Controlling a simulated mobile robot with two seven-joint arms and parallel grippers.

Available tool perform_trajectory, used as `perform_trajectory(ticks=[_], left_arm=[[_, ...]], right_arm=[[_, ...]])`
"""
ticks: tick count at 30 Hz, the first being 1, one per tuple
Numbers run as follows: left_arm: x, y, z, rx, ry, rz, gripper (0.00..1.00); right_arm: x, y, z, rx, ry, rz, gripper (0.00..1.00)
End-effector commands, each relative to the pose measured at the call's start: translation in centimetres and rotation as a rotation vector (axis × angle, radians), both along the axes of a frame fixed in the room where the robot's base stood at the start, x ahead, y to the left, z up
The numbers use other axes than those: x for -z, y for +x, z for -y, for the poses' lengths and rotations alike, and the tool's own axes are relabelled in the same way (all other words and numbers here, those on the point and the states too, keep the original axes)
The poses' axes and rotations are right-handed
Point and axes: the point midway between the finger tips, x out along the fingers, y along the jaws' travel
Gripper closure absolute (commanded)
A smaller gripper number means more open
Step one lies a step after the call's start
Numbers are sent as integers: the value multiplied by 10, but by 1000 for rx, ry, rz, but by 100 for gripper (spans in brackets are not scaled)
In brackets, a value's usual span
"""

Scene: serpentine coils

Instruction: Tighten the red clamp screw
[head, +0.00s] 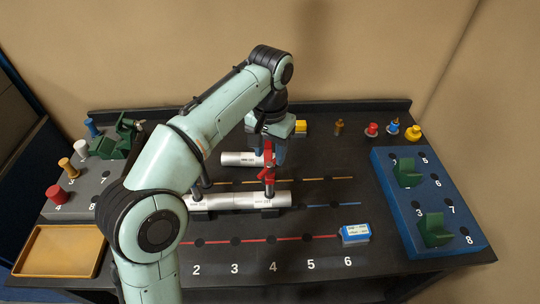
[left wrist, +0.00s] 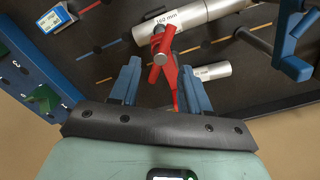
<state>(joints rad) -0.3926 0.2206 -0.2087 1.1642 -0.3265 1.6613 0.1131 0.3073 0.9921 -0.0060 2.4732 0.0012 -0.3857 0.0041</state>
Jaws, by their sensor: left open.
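The red clamp (head: 268,176) stands on the silver cylinders in the middle of the table. It also shows in the left wrist view (left wrist: 168,62), with a round-ended red crossbar that looks like the screw's handle. My left gripper (head: 272,150) comes from above and behind the clamp. Its blue fingers are open, one on each side of the red clamp in the left wrist view, with gaps visible on both sides. A silver cylinder marked 160 mm (left wrist: 188,18) runs under the clamp. My right gripper is not in view.
Another silver cylinder (head: 240,158) lies behind. A blue-and-white box (head: 355,233) lies at front right. A blue board with green blocks (head: 425,205) stands right, a grey block with pegs (head: 90,185) and a tan tray (head: 60,250) left.

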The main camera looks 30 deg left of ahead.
Motion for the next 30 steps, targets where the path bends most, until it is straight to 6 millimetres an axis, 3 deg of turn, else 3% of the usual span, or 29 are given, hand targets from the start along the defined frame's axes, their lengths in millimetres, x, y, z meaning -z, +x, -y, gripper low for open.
perform_trajectory(ticks=[1, 6, 12, 30], left_arm=[[-18, 2, 0, 0, 0, 6, 53], [-58, 2, 0, 1, -1, 8, 53], [-87, 1, 0, 1, 0, 5, 53], [-94, 0, -1, -44, -2, -2, 54]], right_arm=[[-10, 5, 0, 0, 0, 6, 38], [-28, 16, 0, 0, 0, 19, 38], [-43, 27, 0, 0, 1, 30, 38], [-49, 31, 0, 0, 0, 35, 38]])
